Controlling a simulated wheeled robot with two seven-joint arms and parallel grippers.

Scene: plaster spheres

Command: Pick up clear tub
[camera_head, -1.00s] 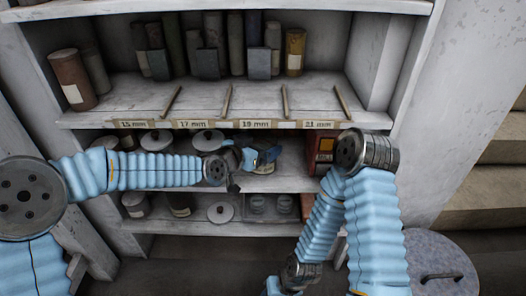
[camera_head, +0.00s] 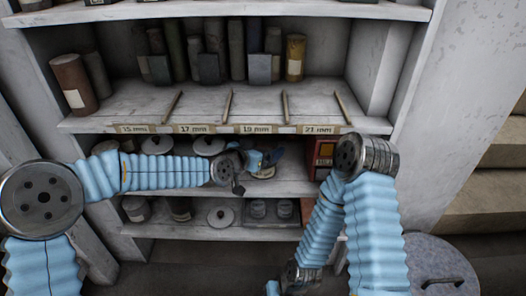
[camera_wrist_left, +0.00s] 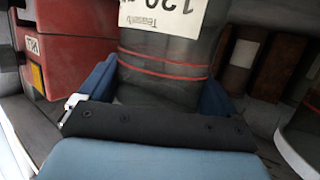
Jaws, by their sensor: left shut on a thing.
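The clear tub (camera_wrist_left: 165,80) fills the middle of the left wrist view. It looks smoky grey, with a white printed label and two thin red bands. The blue fingers of my left gripper are on either side of it, shut on it. In the head view my left gripper (camera_head: 262,160) is inside the middle shelf bay, and the tub is mostly hidden there. I cannot tell whether the tub touches the shelf. My right gripper (camera_head: 273,288) shows only in part at the bottom edge, low in front of the shelves; its opening is hidden.
A red box (camera_head: 322,155) stands right of my left gripper, also in the wrist view (camera_wrist_left: 75,55). White lidded pots (camera_head: 208,144) stand on the left of that shelf. Small jars (camera_head: 257,208) and a lid are below. A round lidded bin (camera_head: 440,265) stands at lower right.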

